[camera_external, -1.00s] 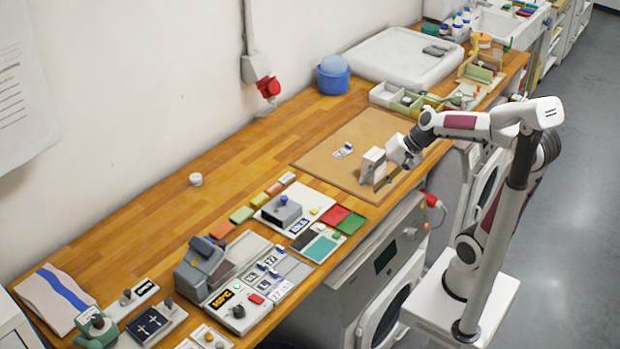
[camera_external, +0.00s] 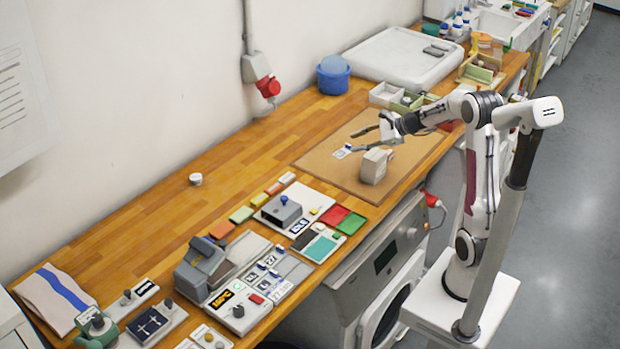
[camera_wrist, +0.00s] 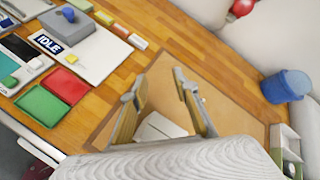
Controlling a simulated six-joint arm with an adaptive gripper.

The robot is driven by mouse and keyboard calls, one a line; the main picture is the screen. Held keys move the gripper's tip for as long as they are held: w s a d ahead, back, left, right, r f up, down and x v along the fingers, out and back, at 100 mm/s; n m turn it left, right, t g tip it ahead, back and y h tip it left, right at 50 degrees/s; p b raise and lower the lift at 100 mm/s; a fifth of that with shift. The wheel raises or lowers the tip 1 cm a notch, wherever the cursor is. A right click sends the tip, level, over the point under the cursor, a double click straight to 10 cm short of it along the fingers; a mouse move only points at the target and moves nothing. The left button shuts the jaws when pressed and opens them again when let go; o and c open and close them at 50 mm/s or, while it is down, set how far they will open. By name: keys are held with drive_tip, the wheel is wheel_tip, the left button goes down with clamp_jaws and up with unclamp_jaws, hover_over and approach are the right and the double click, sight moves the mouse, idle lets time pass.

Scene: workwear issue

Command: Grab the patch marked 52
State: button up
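A small white patch with a blue knob (camera_external: 343,151) lies on the brown board (camera_external: 318,160) in the external view; its marking is too small to read. Other small patches with blue knobs (camera_external: 268,264) lie on the grey plates at the front left; I read 27 there and cannot make out a 52. My gripper (camera_external: 360,139) is open and empty above the board, close to the lone patch in the picture. In the wrist view its two fingers (camera_wrist: 160,86) are spread apart. The lone patch is not clearly visible there.
A whitish block (camera_external: 374,166) stands on the board below my gripper. A white panel marked IDLE (camera_external: 283,206), with red and green pads beside it, stands to the left. A blue tub (camera_external: 333,76) stands by the wall.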

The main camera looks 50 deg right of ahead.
drive_tip(key=d+f+m+h, duration=0.1)
drive_tip(key=d+f+m, duration=0.2)
drive_tip(key=d, duration=0.2)
drive_tip(key=w+d+f+m+t+h, duration=0.1)
drive_tip(key=d+f+m, duration=0.1)
drive_tip(key=d, duration=0.4)
drive_tip(key=w+d+f+m+h, duration=0.1)
drive_tip(key=d+f+m, duration=0.2)
drive_tip(key=d+m, duration=0.1)
drive_tip(key=shift+w+d+f+m, duration=0.1)
drive_tip(key=shift+d+f+m, duration=0.1)
drive_tip(key=shift+d, duration=0.2)
drive_tip(key=shift+d+f+m, duration=0.15)
drive_tip(key=shift+d+m, duration=0.05)
drive_tip(key=shift+d, duration=0.2)
drive_tip(key=shift+w+a+f, duration=0.25)
drive_tip(key=shift+a+f, duration=0.15)
approach(350, 143)
drive_tip(key=shift+x, duration=1.45)
drive_tip(key=shift+d+f, duration=0.1)
drive_tip(key=shift+d, duration=0.05)
drive_tip(key=shift+x, duration=2.9)
